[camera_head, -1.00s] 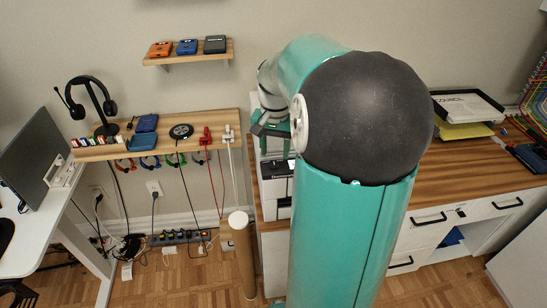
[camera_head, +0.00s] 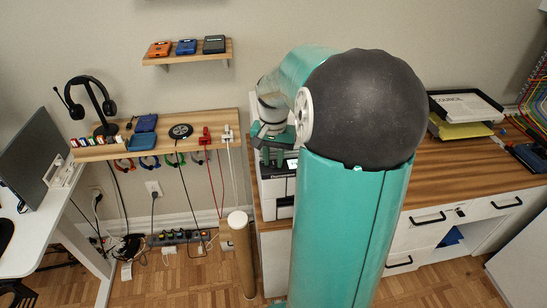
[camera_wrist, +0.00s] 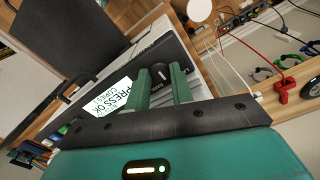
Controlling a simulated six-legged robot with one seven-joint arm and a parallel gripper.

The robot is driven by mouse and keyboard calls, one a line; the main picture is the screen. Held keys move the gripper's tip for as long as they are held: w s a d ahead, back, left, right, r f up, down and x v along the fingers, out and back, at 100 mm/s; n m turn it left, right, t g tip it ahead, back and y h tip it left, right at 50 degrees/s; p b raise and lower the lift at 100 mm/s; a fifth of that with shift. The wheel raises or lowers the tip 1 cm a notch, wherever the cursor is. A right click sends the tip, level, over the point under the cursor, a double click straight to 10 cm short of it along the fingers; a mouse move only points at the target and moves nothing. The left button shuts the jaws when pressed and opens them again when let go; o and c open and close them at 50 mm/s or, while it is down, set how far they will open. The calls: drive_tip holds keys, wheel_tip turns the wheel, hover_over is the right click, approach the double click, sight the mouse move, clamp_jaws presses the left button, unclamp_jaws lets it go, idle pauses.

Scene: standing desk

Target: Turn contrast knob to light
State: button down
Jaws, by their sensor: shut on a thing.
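The contrast knob (camera_wrist: 160,72) is a black round knob with a pale mark, on the dark control panel of the printer (camera_wrist: 172,48). It sits between the two green fingers of my gripper (camera_wrist: 160,80), which is shut on it. Beside the knob, a lit display (camera_wrist: 118,97) reads "PRESS OK" and "COPIES 1". In the head view, the white printer (camera_head: 283,210) stands at the left end of the wooden desk, partly hidden by my arm. My gripper (camera_head: 279,158) points down at its top there. The knob is hidden in the head view.
A wooden shelf (camera_head: 100,152) with a headphone stand, chargers and hanging cables is left of the printer. A paper tray (camera_head: 468,106) lies on the desk to the right.

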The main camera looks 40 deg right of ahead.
drive_tip(key=n, duration=1.2)
idle(0.4)
idle(0.5)
drive_tip(key=c, duration=1.2)
unclamp_jaws()
drive_tip(key=shift+c, duration=0.2)
